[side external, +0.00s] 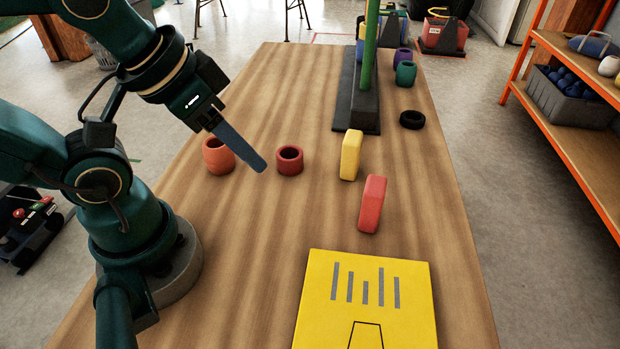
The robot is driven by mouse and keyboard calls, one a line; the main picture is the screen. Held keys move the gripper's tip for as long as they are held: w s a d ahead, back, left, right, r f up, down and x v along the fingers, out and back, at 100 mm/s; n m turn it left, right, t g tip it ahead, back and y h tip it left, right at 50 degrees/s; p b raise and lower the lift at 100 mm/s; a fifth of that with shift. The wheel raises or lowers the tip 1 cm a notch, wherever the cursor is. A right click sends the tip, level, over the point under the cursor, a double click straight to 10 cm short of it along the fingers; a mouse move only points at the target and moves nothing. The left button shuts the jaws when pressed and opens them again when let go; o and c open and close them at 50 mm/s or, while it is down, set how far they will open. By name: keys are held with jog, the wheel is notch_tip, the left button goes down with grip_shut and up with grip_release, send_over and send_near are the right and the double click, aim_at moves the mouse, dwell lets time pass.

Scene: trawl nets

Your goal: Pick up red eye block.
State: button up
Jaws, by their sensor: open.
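My gripper (257,164) hangs over the left part of the table, angled down to the right. It is seen edge-on, with its fingers overlapping, and it is open with nothing visible in it. A short red hollow cylinder (289,168) with a round opening stands upright just right of the fingertips. A red rounded slab (371,205) stands on edge farther right and nearer the camera, apart from my gripper. Which of these two red things is the red eye block I cannot tell from their looks.
An orange barrel-like piece (212,162) stands left of the fingers. A yellow slab (350,158) stands behind the red slab. A black ring (412,119), teal cup (405,76) and green post (371,45) are farther back. A yellow panel (318,320) lies in front. Bare wooden tabletop (260,215) lies between.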

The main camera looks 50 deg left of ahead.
jog(key=o, duration=0.4)
